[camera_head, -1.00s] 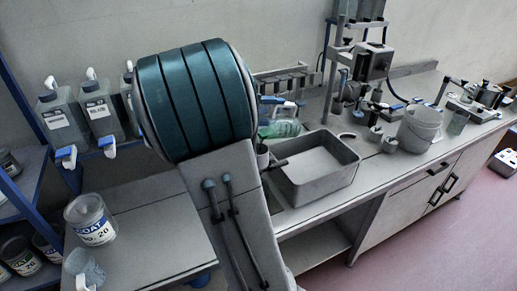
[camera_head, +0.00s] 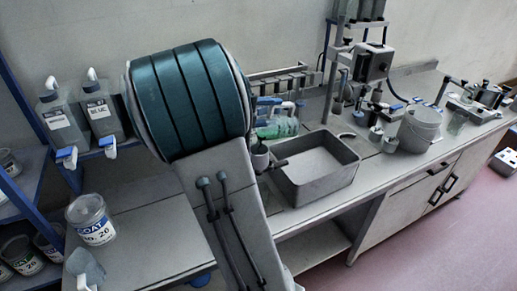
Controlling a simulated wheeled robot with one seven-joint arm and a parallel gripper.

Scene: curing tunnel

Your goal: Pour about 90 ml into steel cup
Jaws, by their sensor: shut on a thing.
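A small grey cup-like vessel (camera_head: 260,157) shows just right of my arm, at the left edge of the basin. A dark handle-like bar lies beside it, over the basin's rim. I cannot tell whether this is the steel cup. A clear container with green contents (camera_head: 279,128) and blue and white parts above it stands behind, partly covered by my arm. Small grey vessels (camera_head: 375,134) stand on the bench right of the basin.
A grey rectangular basin (camera_head: 345,180) sits on the bench. A grey bucket (camera_head: 418,132) and a stand with a boxy device (camera_head: 372,63) are to its right. Labelled jugs (camera_head: 103,116) hang at left. A "COAT No. 20" tin (camera_head: 91,219) stands on the lower left counter.

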